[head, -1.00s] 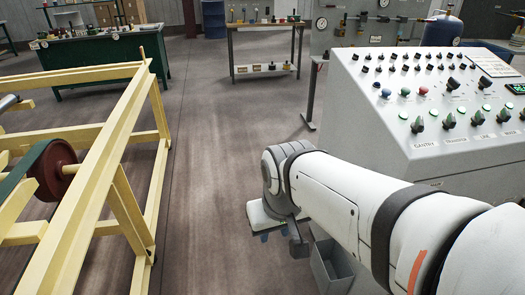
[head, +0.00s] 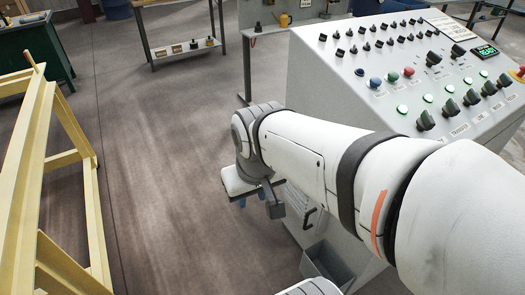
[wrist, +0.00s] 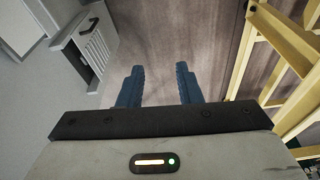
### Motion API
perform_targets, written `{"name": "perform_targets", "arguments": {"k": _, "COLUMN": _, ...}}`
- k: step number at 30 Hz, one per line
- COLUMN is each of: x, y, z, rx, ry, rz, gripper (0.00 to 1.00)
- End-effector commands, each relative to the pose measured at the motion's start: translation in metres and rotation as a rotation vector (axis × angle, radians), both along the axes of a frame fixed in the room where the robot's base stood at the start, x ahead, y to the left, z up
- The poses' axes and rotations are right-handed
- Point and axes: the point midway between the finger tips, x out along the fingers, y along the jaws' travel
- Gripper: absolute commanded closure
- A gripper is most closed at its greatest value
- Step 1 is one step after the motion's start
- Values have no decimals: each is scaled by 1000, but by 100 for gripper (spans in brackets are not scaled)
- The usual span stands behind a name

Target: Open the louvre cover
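The louvre cover (wrist: 97,45) is a light grey slatted panel low on the control console's side, at the upper left in the wrist view. A dark handle runs along it. In the head view a part of the louvre cover (head: 297,203) and its handle show just right of my gripper; my arm hides the rest.
The control console (head: 345,100) with knobs and lit buttons stands at right. An open grey bin (head: 328,266) is low at its side, below my arm. A yellow frame (head: 45,165) stands at left. A bench (head: 180,50) is at the back. Floor between is clear.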

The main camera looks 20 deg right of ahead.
Motion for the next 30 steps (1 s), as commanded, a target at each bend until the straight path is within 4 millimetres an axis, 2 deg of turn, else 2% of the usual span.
{"name": "perform_targets", "arguments": {"k": 5, "x": 0, "y": 0, "z": -2, "rx": -2, "ry": 3, "rz": 1, "gripper": 68}}
{"name": "perform_targets", "arguments": {"k": 8, "x": 1, "y": -4, "z": -16, "rx": -27, "ry": 38, "rz": 16, "gripper": 68}}
{"name": "perform_targets", "arguments": {"k": 9, "x": 1, "y": -8, "z": -27, "rx": -47, "ry": 66, "rz": 29, "gripper": 68}}
{"name": "perform_targets", "arguments": {"k": 10, "x": 2, "y": -21, "z": -37, "rx": -66, "ry": 94, "rz": 49, "gripper": 68}}
{"name": "perform_targets", "arguments": {"k": 18, "x": 12, "y": -85, "z": -159, "rx": -364, "ry": 494, "rz": 250, "gripper": 68}}
{"name": "perform_targets", "arguments": {"k": 20, "x": 16, "y": -100, "z": -185, "rx": -438, "ry": 590, "rz": 305, "gripper": 68}}
{"name": "perform_targets", "arguments": {"k": 26, "x": 41, "y": -146, "z": -266, "rx": -686, "ry": 895, "rz": 499, "gripper": 68}}
{"name": "perform_targets", "arguments": {"k": 30, "x": 66, "y": -173, "z": -324, "rx": -859, "ry": 1090, "rz": 644, "gripper": 68}}
